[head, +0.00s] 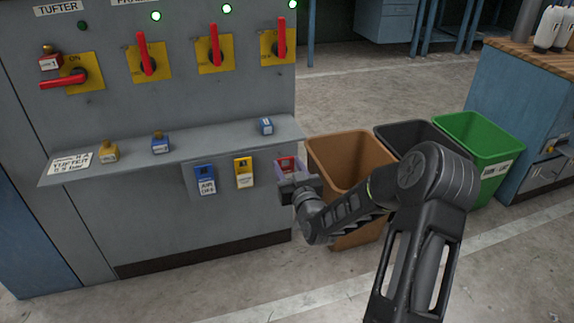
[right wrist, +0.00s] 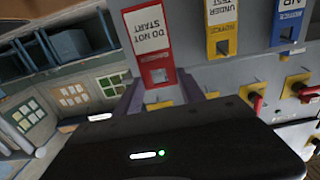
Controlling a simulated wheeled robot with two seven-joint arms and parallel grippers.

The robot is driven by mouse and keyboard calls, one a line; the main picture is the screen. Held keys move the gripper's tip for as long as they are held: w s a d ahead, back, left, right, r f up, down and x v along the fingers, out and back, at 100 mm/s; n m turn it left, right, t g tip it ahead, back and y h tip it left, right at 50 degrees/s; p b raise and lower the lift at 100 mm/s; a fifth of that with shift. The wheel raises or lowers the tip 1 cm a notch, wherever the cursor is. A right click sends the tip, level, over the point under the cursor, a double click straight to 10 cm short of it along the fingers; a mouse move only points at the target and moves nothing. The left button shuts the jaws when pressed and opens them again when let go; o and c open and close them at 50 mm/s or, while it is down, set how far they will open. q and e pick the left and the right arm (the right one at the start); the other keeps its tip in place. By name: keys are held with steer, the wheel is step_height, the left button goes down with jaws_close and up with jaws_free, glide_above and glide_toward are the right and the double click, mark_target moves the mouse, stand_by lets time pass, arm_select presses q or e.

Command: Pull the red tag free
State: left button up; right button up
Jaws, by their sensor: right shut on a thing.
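The red tag (head: 287,161) hangs at the right end of the row of tags below the grey shelf, mostly hidden behind my right gripper (head: 290,172). In the right wrist view the red tag (right wrist: 148,38) appears upside down, with a white "DO NOT START" panel and a square hole near its free end. My right gripper (right wrist: 162,92) has its purplish fingers on either side of that end and is shut on the tag. The tag still lies against the grey panel, as far as I can see. My left gripper is not in view.
A blue tag (head: 205,181) and a yellow tag (head: 243,172) hang to the left. Padlocks and a paper note (head: 72,163) lie on the shelf (head: 210,142). Red-handled switches are above. Brown (head: 346,150), black and green bins stand right of the cabinet.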

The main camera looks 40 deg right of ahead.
steer(key=v, duration=0.4)
